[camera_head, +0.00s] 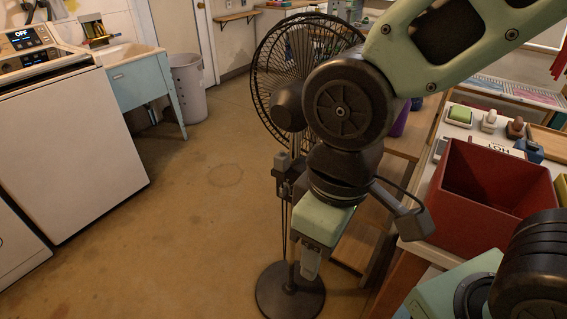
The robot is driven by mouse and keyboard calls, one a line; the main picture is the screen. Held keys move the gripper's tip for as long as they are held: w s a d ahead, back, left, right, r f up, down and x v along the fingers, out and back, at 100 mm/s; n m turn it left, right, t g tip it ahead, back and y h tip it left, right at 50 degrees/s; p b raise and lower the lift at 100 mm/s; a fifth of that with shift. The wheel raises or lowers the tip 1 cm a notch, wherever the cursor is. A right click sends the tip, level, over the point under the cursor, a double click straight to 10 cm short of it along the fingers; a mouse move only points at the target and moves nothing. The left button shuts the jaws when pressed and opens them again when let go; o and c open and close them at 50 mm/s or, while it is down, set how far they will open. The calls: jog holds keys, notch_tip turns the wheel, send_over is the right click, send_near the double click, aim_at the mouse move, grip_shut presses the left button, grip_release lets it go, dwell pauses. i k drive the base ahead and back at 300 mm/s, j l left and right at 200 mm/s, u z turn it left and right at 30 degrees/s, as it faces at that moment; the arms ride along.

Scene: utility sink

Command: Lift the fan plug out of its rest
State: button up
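A black pedestal fan (270,92) stands on the floor near the middle of the view, with a round base (290,293). A small grey piece (282,162) sits on a dark bracket (290,186) at the fan's pole; it looks like the plug in its rest, but it is too small to be sure. A dark cord (283,235) hangs below the bracket. My gripper (309,268) points down in front of the pole, below and right of the bracket, apart from the grey piece. Its fingers overlap from this side, so their opening is hidden. Nothing shows held in it.
A workbench on the right carries a red bin (492,193), a green block (459,115) and small items. My arm covers part of the fan and bench. A white washer (70,140), a blue sink cabinet (140,82) and a grey bin (188,88) stand left. Floor between is clear.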

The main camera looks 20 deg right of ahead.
aim_at(282, 161)
jog(key=j+u, duration=0.15)
jog(key=j, duration=0.3)
jog(key=i+j+u, duration=0.15)
jog(key=j, duration=0.3)
jog(key=j+u, duration=0.2)
jog(key=j, duration=0.25)
